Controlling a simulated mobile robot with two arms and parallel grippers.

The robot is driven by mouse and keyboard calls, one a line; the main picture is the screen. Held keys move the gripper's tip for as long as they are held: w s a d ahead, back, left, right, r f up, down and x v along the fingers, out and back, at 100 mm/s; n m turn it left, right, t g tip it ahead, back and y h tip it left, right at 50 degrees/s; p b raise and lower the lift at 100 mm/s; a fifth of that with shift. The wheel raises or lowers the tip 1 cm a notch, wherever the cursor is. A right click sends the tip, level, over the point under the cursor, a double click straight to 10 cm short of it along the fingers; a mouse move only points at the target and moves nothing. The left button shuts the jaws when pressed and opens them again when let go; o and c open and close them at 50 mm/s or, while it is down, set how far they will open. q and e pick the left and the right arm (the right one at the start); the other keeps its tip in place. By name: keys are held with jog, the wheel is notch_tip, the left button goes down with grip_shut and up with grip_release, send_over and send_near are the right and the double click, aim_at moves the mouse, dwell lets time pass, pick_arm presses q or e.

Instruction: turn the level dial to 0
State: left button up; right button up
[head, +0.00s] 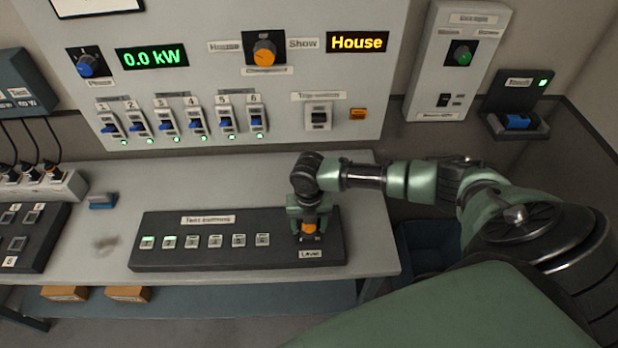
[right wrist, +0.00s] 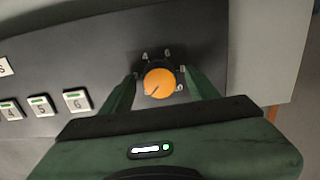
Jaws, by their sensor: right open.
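The level dial (head: 310,228) is an orange knob at the right end of the dark test-dimmers panel, above a "Level" label. In the right wrist view the dial (right wrist: 159,83) shows a dark pointer line slanting to the lower left. Small number marks sit around it, too small to read surely; the one at its right looks like 0. My right gripper (right wrist: 160,78) is open over the dial, with one finger on each side. Whether the fingers touch it I cannot tell. In the head view the right gripper (head: 309,222) points down and partly hides the dial. My left gripper is out of view.
Behind stands a wall board (head: 190,75) with several blue-handled faders, another orange knob (head: 264,53) and a "House" display (head: 357,42).

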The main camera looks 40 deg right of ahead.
aim_at(309, 227)
notch_tip(309, 227, up, 7)
jog(key=shift+f+b, duration=0.1)
jog(key=shift+b, duration=0.9)
jog(key=shift+r, duration=0.5)
jog(key=shift+f, duration=0.1)
